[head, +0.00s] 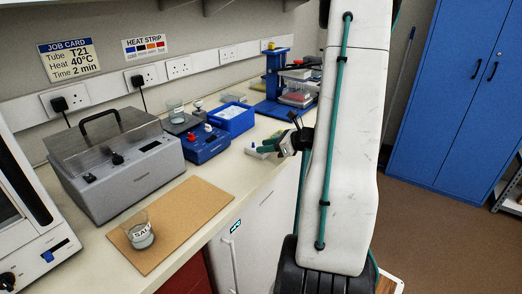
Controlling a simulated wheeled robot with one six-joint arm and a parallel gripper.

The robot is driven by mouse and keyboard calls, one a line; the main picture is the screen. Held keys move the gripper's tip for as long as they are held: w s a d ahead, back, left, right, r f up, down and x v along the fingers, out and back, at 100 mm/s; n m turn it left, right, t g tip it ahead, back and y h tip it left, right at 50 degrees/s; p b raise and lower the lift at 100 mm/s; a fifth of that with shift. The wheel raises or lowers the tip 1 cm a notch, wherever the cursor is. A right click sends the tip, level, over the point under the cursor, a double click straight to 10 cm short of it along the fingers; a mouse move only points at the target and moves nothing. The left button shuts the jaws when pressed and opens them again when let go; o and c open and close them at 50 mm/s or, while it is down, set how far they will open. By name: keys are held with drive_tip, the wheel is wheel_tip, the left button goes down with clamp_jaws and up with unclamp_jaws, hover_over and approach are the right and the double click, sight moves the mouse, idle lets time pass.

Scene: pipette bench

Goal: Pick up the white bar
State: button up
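A small white piece (256,153), which looks like the white bar, lies on the cream bench top near its front edge. A small blue spot shows at its upper end. My gripper (268,147), with green fingers, reaches in from the right and is close beside the white piece. The fingers partly cover that area. At this size I cannot tell whether they touch the piece or how far apart they are.
A blue block with knobs (206,144) and a blue box (232,118) stand behind and left. A grey water bath (118,165) is further left. A glass (138,231) stands on a brown board (190,205). A blue stand (274,75) is behind.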

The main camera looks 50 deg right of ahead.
clamp_jaws()
drive_tip(key=shift+r, duration=0.15)
